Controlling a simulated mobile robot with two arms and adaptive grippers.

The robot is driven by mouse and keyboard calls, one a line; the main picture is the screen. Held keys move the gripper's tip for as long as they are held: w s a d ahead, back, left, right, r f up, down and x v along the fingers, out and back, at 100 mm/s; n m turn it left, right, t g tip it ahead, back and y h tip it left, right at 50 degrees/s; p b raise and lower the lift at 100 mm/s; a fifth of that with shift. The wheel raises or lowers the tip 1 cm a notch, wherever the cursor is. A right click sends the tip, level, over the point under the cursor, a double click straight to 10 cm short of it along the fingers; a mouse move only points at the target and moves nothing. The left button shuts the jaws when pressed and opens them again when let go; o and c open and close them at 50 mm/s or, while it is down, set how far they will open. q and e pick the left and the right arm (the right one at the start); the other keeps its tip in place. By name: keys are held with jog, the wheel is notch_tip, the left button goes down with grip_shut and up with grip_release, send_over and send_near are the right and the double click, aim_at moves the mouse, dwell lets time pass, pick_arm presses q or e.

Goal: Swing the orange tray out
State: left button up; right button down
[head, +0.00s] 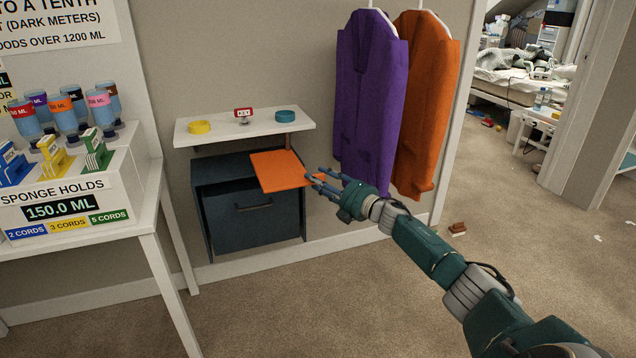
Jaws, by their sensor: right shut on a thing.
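The orange tray (275,171) is a flat square board. It sits below the white shelf (235,131), by a short reddish post (288,141) under the shelf's right end. It juts out in front of the dark blue cabinet (255,225) and covers part of its top. My right gripper (316,181) reaches in from the lower right and is shut on the tray's right edge. The exact contact of the fingertips is small in the picture. My left gripper does not show.
The shelf carries a yellow ring (198,127), a small red-framed sign (243,114) and a teal ring (285,115). A purple garment (368,95) and an orange garment (428,90) hang right of the tray. A white table (150,207) stands at left. Carpet in front is clear.

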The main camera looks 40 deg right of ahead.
jog(key=shift+d+r+h, duration=0.3)
jog(key=shift+d+r, duration=0.35)
jog(key=shift+d, duration=0.2)
jog(key=c, duration=1.4)
grip_release()
jog(key=shift+w+f, duration=0.1)
jog(key=shift+c, duration=0.2)
jog(key=shift+a+f, duration=0.15)
jog(key=shift+f, duration=0.35)
jog(key=shift+s+f, duration=0.1)
jog(key=shift+s, duration=0.1)
jog(key=shift+s+f, duration=0.15)
jog(key=shift+s, duration=0.1)
jog(key=s+d+r, duration=0.1)
jog(key=s, duration=1)
jog(key=shift+d, duration=0.1)
